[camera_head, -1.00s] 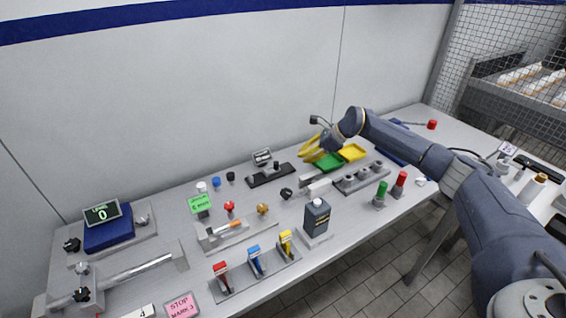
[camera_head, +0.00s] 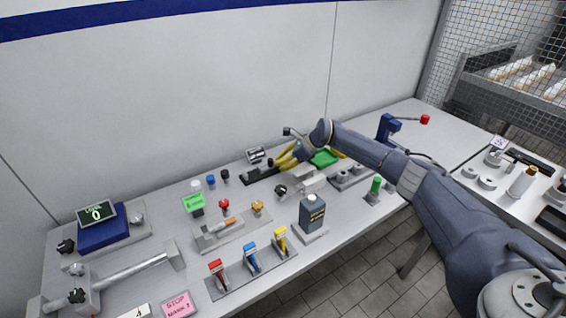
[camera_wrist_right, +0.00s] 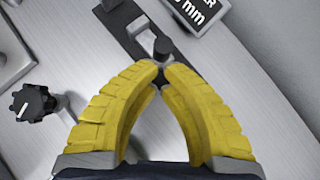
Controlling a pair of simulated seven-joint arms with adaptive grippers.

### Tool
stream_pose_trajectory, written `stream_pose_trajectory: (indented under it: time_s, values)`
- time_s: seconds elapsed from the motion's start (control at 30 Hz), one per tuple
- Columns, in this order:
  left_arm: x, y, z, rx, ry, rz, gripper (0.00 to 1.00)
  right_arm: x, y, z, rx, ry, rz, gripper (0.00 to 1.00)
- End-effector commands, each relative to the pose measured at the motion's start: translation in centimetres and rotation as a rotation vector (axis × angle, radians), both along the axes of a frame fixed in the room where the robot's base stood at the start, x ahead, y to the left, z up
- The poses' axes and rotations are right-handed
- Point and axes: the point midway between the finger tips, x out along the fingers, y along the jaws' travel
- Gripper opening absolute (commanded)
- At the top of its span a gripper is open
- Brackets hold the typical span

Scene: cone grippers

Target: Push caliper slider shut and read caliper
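The caliper is a dark bar (camera_head: 259,174) on the bench, with a small black display (camera_head: 256,155) behind it. In the right wrist view the dark bar (camera_wrist_right: 122,22) runs diagonally, with an upright dark-topped peg (camera_wrist_right: 162,48) on it. The display (camera_wrist_right: 200,12) is cut off at the top edge; only "mm" and part of a figure show. My right gripper (camera_head: 279,164) has yellow fingers and is at the right end of the caliper. Its fingertips (camera_wrist_right: 161,68) meet just short of the peg, with nothing seen between them. My left gripper is out of view.
A black knob (camera_head: 280,190) stands just in front of the caliper; it also shows in the wrist view (camera_wrist_right: 33,103). A grey block (camera_head: 312,182) and a green tray (camera_head: 325,158) lie to the right.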

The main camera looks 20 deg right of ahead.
Motion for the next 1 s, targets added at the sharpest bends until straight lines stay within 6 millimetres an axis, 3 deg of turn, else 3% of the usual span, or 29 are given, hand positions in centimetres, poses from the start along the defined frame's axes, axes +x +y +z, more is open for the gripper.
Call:
stream_pose_trajectory:
  time_s: [0.27,0.63,1.0]
  values:
    - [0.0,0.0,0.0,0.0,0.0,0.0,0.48,0.0,0.2,0.0,0.0,-0.001,0.002,0.0]
    - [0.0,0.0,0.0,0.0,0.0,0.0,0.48,-0.9,5.6,0.0,-0.001,-0.001,0.003,0.0]
    - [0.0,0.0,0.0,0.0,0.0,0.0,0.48,-0.9,5.8,0.0,0.0,-0.001,0.001,0.0]
